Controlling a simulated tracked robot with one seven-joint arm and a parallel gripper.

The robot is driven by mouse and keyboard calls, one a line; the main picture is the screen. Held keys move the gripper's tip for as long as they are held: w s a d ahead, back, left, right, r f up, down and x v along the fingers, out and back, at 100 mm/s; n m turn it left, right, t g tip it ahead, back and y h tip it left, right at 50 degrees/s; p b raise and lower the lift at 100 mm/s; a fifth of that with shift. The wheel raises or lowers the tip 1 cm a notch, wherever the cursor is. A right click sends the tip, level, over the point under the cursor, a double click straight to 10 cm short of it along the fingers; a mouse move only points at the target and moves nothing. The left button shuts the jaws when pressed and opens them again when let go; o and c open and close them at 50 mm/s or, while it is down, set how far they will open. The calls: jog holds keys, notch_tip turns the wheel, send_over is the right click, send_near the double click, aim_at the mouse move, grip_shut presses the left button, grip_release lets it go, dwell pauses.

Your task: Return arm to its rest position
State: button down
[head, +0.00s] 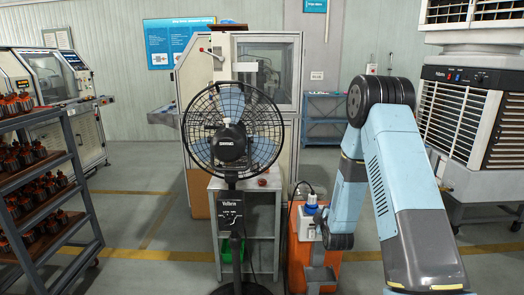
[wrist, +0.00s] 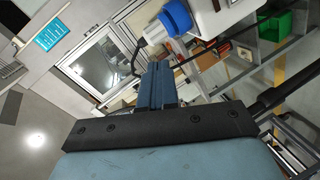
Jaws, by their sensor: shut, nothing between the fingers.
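My arm (head: 405,190) rises from the lower right, bends at a dark elbow joint and hangs down beside an orange cabinet (head: 299,250). My gripper shows in the wrist view (wrist: 158,70) with its two blue fingers together and nothing between them. In the head view its fingers are hard to make out at the low end of the arm. A blue and white connector (head: 311,203) stands on top of the orange cabinet, close to my forearm. In the wrist view the connector (wrist: 168,22) appears just beyond the fingertips, apart from them as far as I can tell.
A black pedestal fan (head: 232,142) stands left of the arm, before a grey bench (head: 265,225). A black cable (head: 290,215) runs beside the cabinet. A large air cooler (head: 460,110) stands at right. A rack of armatures (head: 42,190) is at left.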

jog(key=s+r+m+g, duration=0.2)
jog(key=s+r+m, duration=0.2)
jog(key=s+r, duration=0.55)
jog(key=s+r+m+g, duration=0.3)
jog(key=s+r, duration=0.1)
jog(key=r, duration=1.1)
jog(key=s+r+m+g, duration=0.2)
jog(key=s+r+m, duration=0.1)
jog(key=s, duration=1.2)
jog(key=s+r+m+g, duration=0.2)
jog(key=s+r+m, duration=0.2)
jog(key=s, duration=1)
jog(key=shift+v, duration=0.95)
